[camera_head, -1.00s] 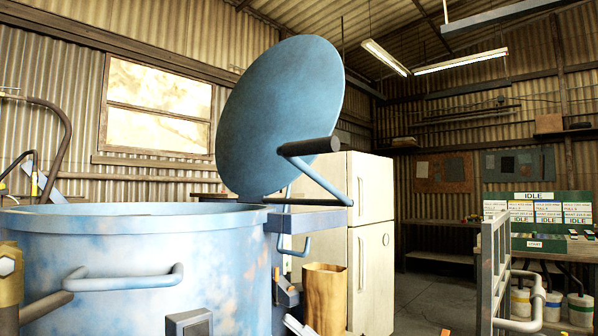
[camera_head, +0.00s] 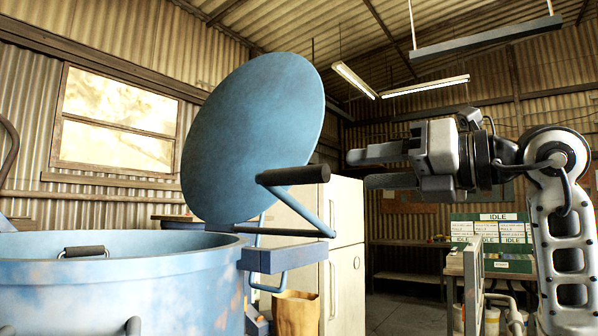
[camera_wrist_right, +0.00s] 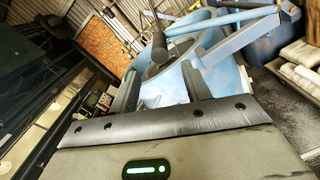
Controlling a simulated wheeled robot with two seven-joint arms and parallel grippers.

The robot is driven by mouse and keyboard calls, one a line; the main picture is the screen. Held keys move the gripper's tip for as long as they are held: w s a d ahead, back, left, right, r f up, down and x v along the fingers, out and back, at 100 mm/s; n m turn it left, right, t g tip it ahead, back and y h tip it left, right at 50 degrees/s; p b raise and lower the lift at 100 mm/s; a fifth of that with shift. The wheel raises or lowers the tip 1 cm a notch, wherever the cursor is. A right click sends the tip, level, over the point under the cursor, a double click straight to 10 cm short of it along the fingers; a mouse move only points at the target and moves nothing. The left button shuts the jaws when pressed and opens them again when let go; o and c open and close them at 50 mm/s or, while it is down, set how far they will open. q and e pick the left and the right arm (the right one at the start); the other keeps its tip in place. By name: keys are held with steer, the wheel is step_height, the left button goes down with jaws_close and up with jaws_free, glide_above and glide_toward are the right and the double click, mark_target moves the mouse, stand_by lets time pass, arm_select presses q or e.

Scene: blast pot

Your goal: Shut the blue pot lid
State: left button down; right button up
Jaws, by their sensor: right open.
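The blue pot lid (camera_head: 258,130) stands raised and tilted open above the right rim of the blue pot (camera_head: 120,285). A bar with a black grip (camera_head: 293,175) sticks out from the lid's hinge side. My right gripper (camera_head: 358,168) is open and empty, to the right of the black grip and apart from it, pointing left. In the right wrist view the two fingers (camera_wrist_right: 160,92) stand apart, with the black grip (camera_wrist_right: 160,48) and the blue pot parts beyond them. My left gripper is not in view.
A green board with IDLE labels (camera_head: 490,235) and a grey metal frame (camera_head: 473,290) are at the right. Open air lies between my right gripper and the black grip.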

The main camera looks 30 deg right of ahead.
mark_target(300, 176)
steer(key=p+x, duration=0.3)
steer(key=x, duration=0.8)
steer(key=shift+w+a+r, duration=0.1)
steer(key=shift+w+a, duration=0.05)
steer(key=shift+w, duration=0.05)
steer(key=shift+w+a, duration=0.15)
steer(key=shift+w, duration=0.3)
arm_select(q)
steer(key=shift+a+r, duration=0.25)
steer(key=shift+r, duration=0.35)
